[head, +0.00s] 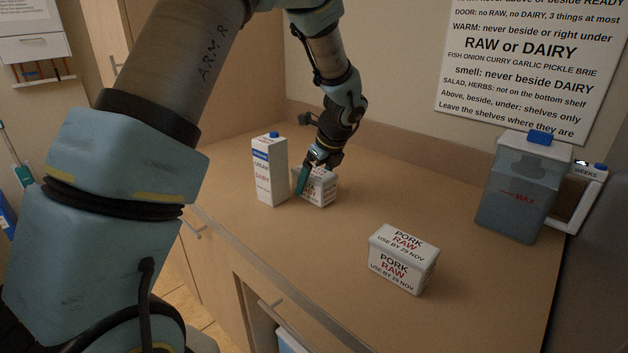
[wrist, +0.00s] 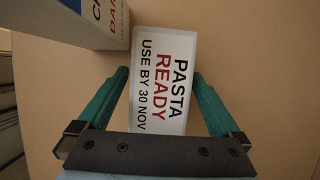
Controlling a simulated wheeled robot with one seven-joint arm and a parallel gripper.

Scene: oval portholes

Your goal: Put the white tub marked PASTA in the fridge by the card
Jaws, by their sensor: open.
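The white tub marked PASTA READY, USE BY 30 NOV (wrist: 165,75), stands on the wooden counter; in the head view the tub (head: 322,188) is partly covered by my gripper. My gripper (wrist: 160,85) is open, with one green finger on each side of the tub in the wrist view. I cannot tell whether the fingers touch it. In the head view my gripper (head: 308,180) reaches down over the tub. The card (head: 525,65) hangs on the wall at the right, its top cut off; it lists rules on RAW, DAIRY, WARM and smell. The fridge is not clearly in view.
A white DAIRY carton with a blue cap (head: 269,170) stands close left of the tub; its side shows in the wrist view (wrist: 90,20). A PORK RAW tub (head: 403,260) stands nearer the front. A water jug marked MAX (head: 520,190) is at the right. The counter (head: 330,255) between is clear.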

